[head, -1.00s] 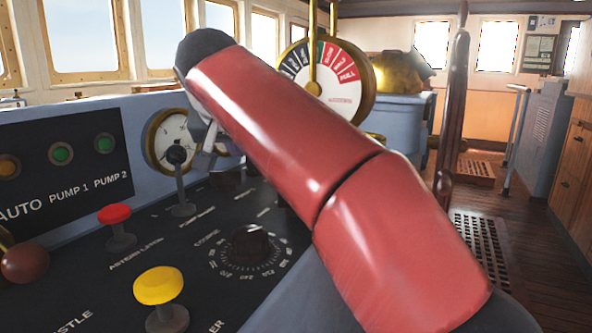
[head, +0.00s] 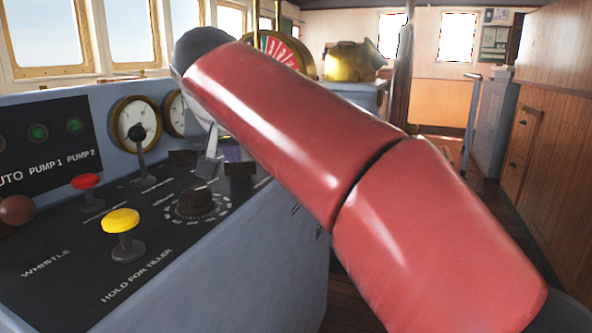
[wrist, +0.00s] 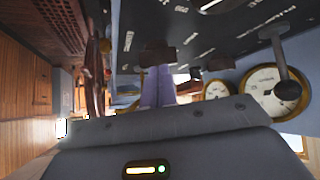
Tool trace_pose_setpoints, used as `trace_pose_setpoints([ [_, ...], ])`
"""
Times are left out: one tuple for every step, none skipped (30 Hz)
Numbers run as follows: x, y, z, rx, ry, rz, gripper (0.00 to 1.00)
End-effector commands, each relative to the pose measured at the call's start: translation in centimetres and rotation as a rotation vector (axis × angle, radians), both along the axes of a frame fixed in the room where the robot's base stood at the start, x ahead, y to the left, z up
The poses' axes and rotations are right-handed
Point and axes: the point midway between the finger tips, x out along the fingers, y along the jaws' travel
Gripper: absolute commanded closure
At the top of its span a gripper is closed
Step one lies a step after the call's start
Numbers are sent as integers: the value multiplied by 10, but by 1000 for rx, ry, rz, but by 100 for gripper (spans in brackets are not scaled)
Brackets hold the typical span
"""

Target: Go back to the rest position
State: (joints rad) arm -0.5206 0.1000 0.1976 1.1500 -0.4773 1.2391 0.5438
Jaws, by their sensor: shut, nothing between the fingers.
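My red arm crosses the middle of the head view, from the lower right up to a dark joint at upper left. My gripper (wrist: 158,88) shows in the wrist view as two pale purple fingers close together, with nothing between them. In the head view it is mostly hidden behind my arm, and only a grey part shows below the wrist, over the console (head: 262,240). I cannot tell how far its tips are from the console top.
The console carries a yellow knob (head: 121,222), a red knob (head: 86,182), a black dial (head: 197,203), a lever (head: 141,150) and gauges (head: 131,122). A telegraph dial (head: 283,50) stands behind my arm. A wooden cabinet (head: 525,150) lines the right. Floor shows beyond the console.

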Motion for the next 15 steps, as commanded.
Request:
trace_pose_setpoints([
  [-4, -12, -4, -10, 6, -5, 100],
  [-6, -19, -6, -16, 12, -5, 100],
  [-9, -28, -10, -24, 18, -7, 100],
  [-12, -35, -14, -32, 25, -8, 100],
  [-15, -43, -18, -37, 33, -10, 100],
  [-20, -54, -24, -45, 42, -13, 100],
  [-23, -64, -29, -51, 50, -16, 100],
  [-28, -73, -35, -56, 61, -19, 100],
  [-35, -88, -43, -64, 73, -23, 100],
  [-42, -99, -51, -69, 86, -28, 100],
  [-49, -113, -59, -73, 98, -34, 100],
  [-61, -131, -72, -77, 116, -43, 100],
  [-71, -145, -84, -78, 131, -49, 100],
  [-81, -158, -95, -77, 146, -56, 100],
  [-96, -175, -113, -76, 168, -66, 100],
])
